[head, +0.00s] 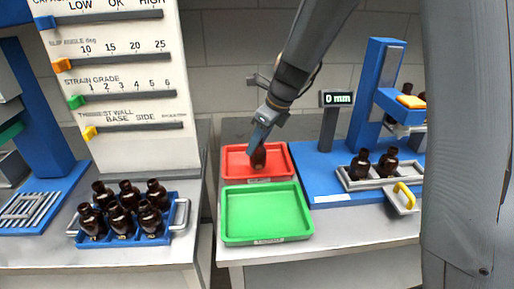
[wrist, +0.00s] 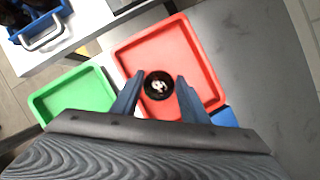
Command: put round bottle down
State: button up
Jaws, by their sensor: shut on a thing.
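A dark amber round bottle (head: 259,157) is in my gripper (head: 258,146), over the red tray (head: 278,174). In the wrist view the bottle (wrist: 158,85) shows from above between the two blue fingers of my gripper (wrist: 159,92), with the red tray (wrist: 200,45) around it. The fingers are shut on the bottle. The bottle appears upright. I cannot tell whether its base touches the tray floor. The rest of the red tray looks empty.
An empty green tray (head: 266,213) lies in front of the red one. A blue crate (head: 180,224) with several amber bottles stands on the left bench. Two bottles (head: 361,164) stand in a grey holder at right, near a blue machine (head: 374,90) and display (head: 337,99).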

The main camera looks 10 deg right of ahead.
jog(key=shift+f, duration=1.1)
jog(key=o, duration=1.1)
